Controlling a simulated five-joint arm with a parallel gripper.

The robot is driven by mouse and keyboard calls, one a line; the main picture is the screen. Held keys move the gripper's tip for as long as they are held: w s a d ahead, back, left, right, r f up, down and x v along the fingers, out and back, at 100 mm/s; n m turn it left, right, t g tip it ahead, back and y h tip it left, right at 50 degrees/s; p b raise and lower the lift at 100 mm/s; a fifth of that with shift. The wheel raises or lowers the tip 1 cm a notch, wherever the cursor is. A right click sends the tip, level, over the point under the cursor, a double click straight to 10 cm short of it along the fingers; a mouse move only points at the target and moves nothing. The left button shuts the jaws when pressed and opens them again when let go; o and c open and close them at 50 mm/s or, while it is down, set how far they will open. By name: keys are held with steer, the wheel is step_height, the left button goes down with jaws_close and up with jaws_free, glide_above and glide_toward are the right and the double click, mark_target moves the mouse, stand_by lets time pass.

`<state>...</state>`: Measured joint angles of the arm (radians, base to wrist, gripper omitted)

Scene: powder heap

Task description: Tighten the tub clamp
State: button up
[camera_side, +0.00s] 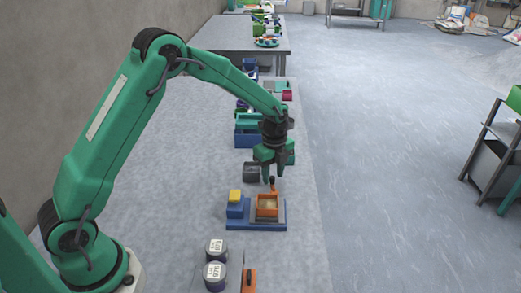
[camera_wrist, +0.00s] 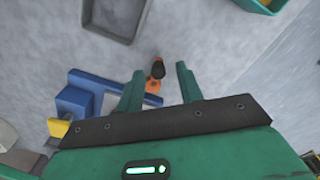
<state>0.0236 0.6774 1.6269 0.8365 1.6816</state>
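An orange tub (camera_side: 267,206) with pale powder in it sits on a blue base (camera_side: 258,223). The tub clamp (camera_side: 272,184), an orange lever with a dark knob, stands up at the tub's far side; it also shows in the wrist view (camera_wrist: 157,72). My green gripper (camera_side: 268,178) points down just above and beside the clamp. In the wrist view my gripper (camera_wrist: 160,82) is open, with one finger on each side of the clamp and gaps visible. Most of the tub is hidden behind the gripper body there.
A blue block with a yellow top (camera_side: 235,195) stands left of the tub. A grey tray (camera_side: 251,172) lies just beyond. Two labelled jars (camera_side: 215,249) and an orange-faced item (camera_side: 249,280) stand nearer.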

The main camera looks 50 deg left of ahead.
mark_target(273, 177)
steer(key=shift+r, duration=3.5)
steer(key=shift+s+r+n, duration=0.25)
steer(key=shift+r+n, duration=0.05)
steer(key=shift+r, duration=0.2)
steer(key=s+r+n+t, duration=0.3)
steer(key=s+r+n, duration=0.5)
steer(key=s+r, duration=0.4)
steer(key=s+a+r+n+t, duration=0.1)
steer(key=s+r+n+t, duration=0.1)
steer(key=s+n, duration=0.9)
steer(key=s, duration=0.5)
steer(key=shift+t, duration=0.3)
